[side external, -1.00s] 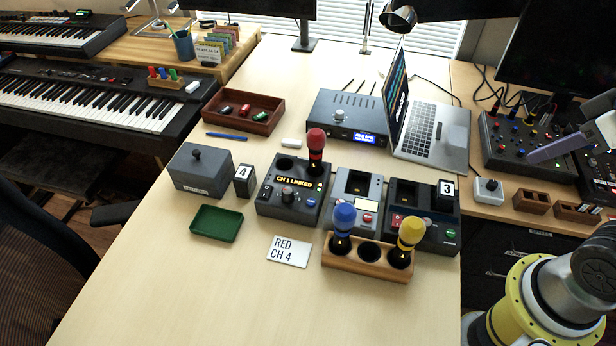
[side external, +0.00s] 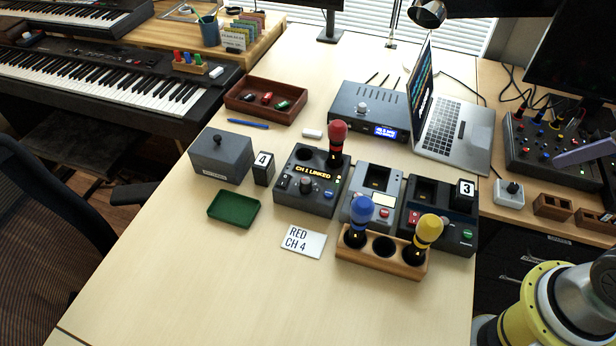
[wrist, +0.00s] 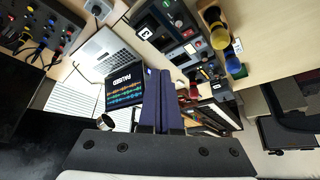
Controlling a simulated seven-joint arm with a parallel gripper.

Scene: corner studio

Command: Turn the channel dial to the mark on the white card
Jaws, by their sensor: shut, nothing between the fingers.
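The black channel dial (side external: 306,184) sits on the front face of a dark box (side external: 284,201) whose display reads "CH 1 LINKED". A red-topped microphone (side external: 338,140) stands upright in that box's right slot. The white card (side external: 303,241) lies flat in front and reads "RED CH 4". My gripper (side external: 560,160) is at the right edge in the side view, well apart from the dial. In the wrist view my gripper's dark blue fingers (wrist: 158,72) are together and empty. The dial cannot be made out in the wrist view.
A wooden holder (side external: 383,275) with blue and yellow microphones stands right of the card. A grey unit (side external: 371,190) and another dark unit adjoin the dial box. A green tray (side external: 234,222), grey box (side external: 221,158) and laptop (side external: 458,130) stand around. The front table is clear.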

